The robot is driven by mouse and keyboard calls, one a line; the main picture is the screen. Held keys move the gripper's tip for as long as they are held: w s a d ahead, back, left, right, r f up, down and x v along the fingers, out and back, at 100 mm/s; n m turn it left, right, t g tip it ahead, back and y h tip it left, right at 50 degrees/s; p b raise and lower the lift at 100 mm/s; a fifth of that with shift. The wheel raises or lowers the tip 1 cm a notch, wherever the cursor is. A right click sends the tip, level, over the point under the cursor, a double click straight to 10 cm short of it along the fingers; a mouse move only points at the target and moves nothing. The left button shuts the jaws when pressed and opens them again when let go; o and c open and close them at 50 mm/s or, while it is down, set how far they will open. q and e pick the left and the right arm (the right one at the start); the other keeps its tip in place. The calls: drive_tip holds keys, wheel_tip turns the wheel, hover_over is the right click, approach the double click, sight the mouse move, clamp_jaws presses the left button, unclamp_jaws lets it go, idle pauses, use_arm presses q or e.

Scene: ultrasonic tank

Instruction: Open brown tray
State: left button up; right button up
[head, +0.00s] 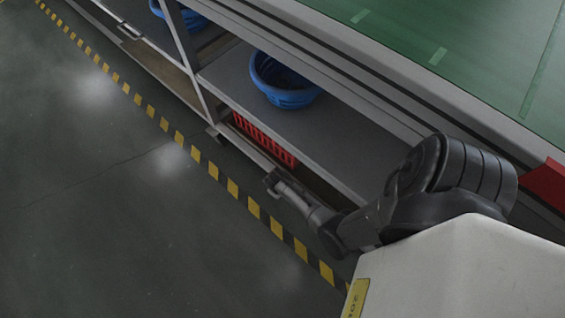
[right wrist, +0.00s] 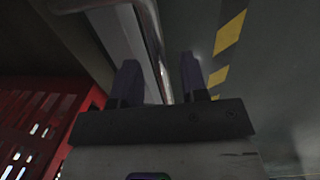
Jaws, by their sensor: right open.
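A low pull-out tray with a pale front edge (head: 248,149) sits under the grey shelf. A brownish inside surface shows at its right end, and a red slotted crate (head: 264,139) stands in it. My right gripper (head: 271,181) is low beside this front edge. In the right wrist view its two dark fingers (right wrist: 160,80) are apart, with a shiny metal bar (right wrist: 155,40), like a handle, running between them. I cannot tell whether the fingers touch it. The red crate also shows in the right wrist view (right wrist: 40,125). My left gripper is not in view.
A blue basket (head: 284,80) stands on the shelf above, and another (head: 180,12) is farther left. A green-topped bench (head: 450,50) is above the shelf. Open grey floor with a yellow-black stripe (head: 232,187) lies in front.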

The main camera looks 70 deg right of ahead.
drive_tip(key=shift+c, duration=0.2)
clamp_jaws()
drive_tip(key=shift+a, duration=0.1)
